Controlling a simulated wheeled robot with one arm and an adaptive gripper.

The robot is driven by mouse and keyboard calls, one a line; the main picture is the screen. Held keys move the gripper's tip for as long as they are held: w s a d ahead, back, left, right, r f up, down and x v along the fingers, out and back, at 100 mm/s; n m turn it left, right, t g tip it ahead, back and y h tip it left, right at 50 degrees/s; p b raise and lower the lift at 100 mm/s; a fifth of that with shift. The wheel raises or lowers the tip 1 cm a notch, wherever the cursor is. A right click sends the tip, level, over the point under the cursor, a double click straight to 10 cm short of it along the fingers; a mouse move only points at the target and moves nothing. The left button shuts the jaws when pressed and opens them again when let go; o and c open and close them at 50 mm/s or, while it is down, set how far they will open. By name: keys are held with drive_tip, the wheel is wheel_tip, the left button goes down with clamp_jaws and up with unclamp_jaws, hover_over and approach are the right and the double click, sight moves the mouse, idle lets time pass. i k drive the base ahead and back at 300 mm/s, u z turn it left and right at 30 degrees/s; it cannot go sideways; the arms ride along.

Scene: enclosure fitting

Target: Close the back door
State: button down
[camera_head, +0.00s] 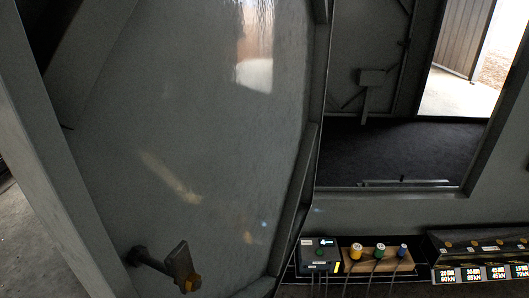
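A large grey panel that looks like a door (200,130) fills the left and middle of the view, close to the camera. Bright reflections show on its surface. A dark handle with a flat plate and a yellow tip (180,267) sticks out near its lower left. A brown slatted door or gate (463,35) shows at the top right beside a bright opening. I cannot tell which of these is the back door. My gripper is not in view.
A dark floor (385,150) lies beyond a framed opening at right. Below it, a dark box with a green button (320,253) stands beside a wooden block (375,260) with coloured knobs. A unit with lit number displays (483,272) is at the lower right.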

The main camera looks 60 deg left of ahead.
sight(130, 129)
drive_tip(key=k, duration=1.05)
drive_tip(key=u, duration=1.55)
drive_tip(key=i, duration=0.5)
drive_tip(key=u, duration=0.05)
